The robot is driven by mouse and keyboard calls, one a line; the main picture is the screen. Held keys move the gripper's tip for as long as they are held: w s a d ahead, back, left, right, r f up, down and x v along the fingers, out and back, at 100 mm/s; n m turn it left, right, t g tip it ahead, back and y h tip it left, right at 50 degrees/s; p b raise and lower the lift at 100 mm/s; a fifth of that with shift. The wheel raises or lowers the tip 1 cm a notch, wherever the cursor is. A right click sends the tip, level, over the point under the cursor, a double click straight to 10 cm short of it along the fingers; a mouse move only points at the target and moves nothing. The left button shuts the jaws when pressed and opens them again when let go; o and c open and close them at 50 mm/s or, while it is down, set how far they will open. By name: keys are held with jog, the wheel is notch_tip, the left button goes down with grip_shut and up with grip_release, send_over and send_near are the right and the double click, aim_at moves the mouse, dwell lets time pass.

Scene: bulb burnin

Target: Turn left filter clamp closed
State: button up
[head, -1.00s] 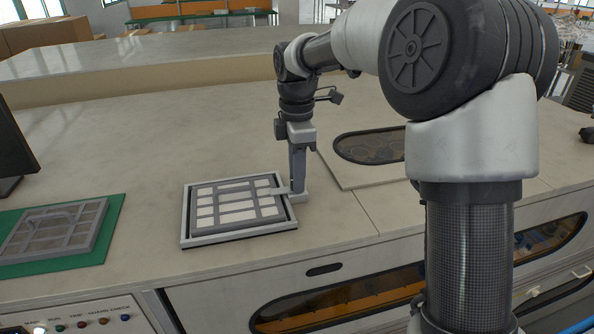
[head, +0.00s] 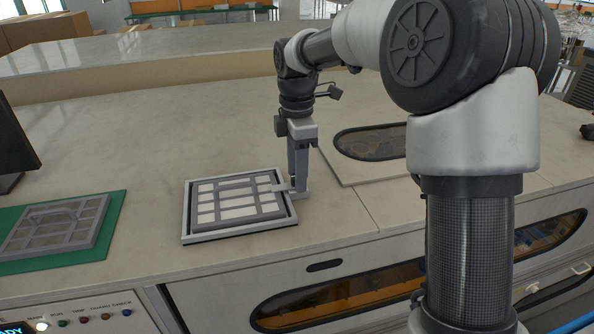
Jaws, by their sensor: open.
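A grey filter (head: 238,201) with a grid of pale cells lies inside a light rectangular frame (head: 190,231) on the bench. My gripper (head: 299,190) points down at the right edge of this frame, with its jaws open. A small light grey piece (head: 279,187), perhaps a clamp, shows at the filter's right edge beside the fingers. The fingers partly hide it, so I cannot tell its exact angle or whether they touch it. I cannot make out a separate clamp on the frame's left side.
A second grey grid filter (head: 55,226) lies on a green mat (head: 113,222) at the left. A dark oval window (head: 372,143) is set in a panel behind my gripper. A control panel (head: 90,323) with several lights is at the lower left. The bench behind the frame is clear.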

notch_tip(320, 180, up, 17)
jog(key=shift+r, duration=0.2)
dwell(0.3)
